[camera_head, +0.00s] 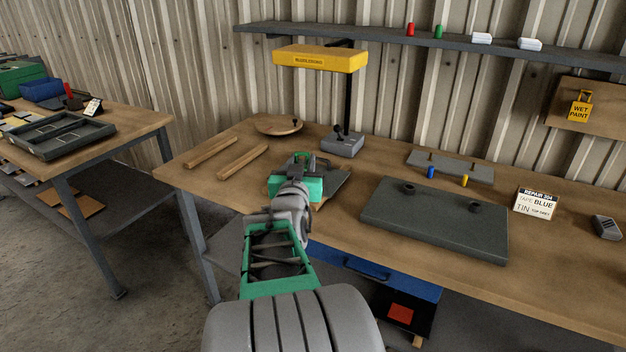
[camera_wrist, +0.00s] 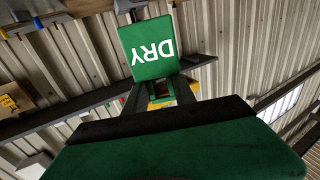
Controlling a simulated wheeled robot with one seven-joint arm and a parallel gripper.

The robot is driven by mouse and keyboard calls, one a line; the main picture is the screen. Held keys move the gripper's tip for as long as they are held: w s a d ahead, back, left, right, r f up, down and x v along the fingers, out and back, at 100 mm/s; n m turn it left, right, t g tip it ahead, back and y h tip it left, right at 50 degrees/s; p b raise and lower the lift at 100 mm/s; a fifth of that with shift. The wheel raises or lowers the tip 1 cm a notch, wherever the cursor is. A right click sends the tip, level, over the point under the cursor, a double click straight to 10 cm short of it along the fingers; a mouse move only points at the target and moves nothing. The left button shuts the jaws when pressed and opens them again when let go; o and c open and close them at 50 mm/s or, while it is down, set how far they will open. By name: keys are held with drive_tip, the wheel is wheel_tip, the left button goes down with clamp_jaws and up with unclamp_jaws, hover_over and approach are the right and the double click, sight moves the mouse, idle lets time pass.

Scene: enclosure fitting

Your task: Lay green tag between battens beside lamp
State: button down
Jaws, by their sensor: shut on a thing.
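The green tag (camera_wrist: 150,48) shows in the wrist view with white letters DRY, upside down in the picture. My gripper (camera_wrist: 160,88) is shut on its lower end in that view. In the head view my gripper (camera_head: 297,166) is over the workbench, right of the battens and in front of the lamp; the tag cannot be clearly made out there. Two wooden battens, a left one (camera_head: 211,152) and a right one (camera_head: 243,162), lie roughly parallel with bare bench between them. The lamp has a yellow head (camera_head: 320,58) on a black post and a grey base (camera_head: 342,144).
A round wooden disc (camera_head: 278,125) lies behind the battens. A dark plate (camera_head: 430,222) with two round bosses lies right of my gripper. A grey shelf (camera_head: 385,38) runs along the wall. A yellow WET PAINT tag (camera_head: 581,106) hangs on a board at right.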

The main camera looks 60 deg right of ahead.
drive_tip(key=w+d+f, duration=0.1)
drive_tip(key=d+f, duration=0.2)
drive_tip(key=f, duration=0.1)
drive_tip(key=d+f+p, duration=0.1)
drive_tip(key=d+f, duration=0.2)
drive_tip(key=d, duration=0.1)
drive_tip(key=w+d+f, duration=0.1)
drive_tip(key=d+f, duration=0.2)
drive_tip(key=f, duration=0.1)
drive_tip(key=shift+w+d+f, duration=0.3)
drive_tip(key=shift+w+d, duration=0.05)
drive_tip(key=shift+d, duration=0.05)
drive_tip(key=shift+f, duration=0.1)
drive_tip(key=shift+f, duration=0.15)
drive_tip(key=c, duration=1)
unclamp_jaws()
